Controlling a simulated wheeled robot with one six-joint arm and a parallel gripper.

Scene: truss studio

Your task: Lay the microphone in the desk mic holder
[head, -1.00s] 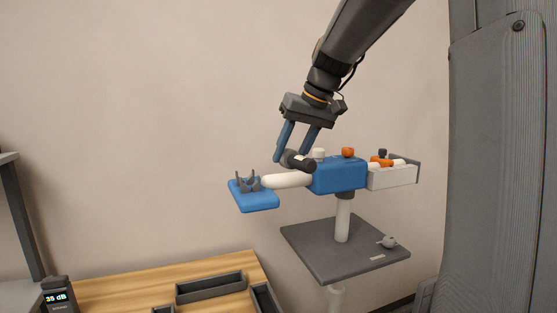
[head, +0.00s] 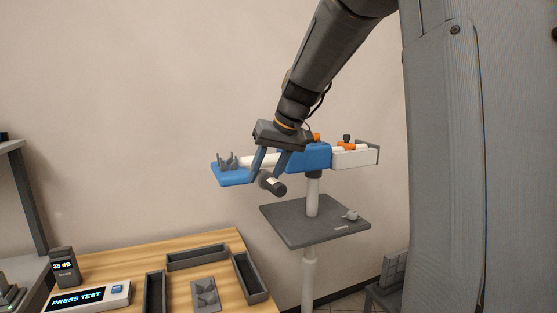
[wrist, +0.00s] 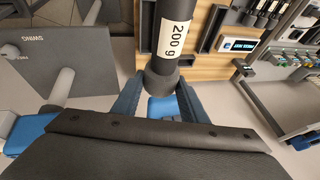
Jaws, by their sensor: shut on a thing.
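My gripper (head: 268,178) is shut on the microphone (head: 274,187), a short dark cylinder with a pale band. In the wrist view the microphone (wrist: 172,40) runs away from the fingers and carries a white "200 g" label; its wider end is at the jaws. The gripper hangs in front of the boom stand, off to the right of the desk. The desk mic holder seems to be the grey plate with raised cradle pieces (head: 205,294) on the wooden desk, below left of the gripper. It stands empty.
The boom stand has a blue platform (head: 234,176) with a grey fork, a blue block (head: 306,157) and a grey shelf (head: 300,222). Dark trays (head: 198,257) surround the holder. A "PRESS TEST" display (head: 88,297) and a dB meter (head: 63,266) stand left on the desk.

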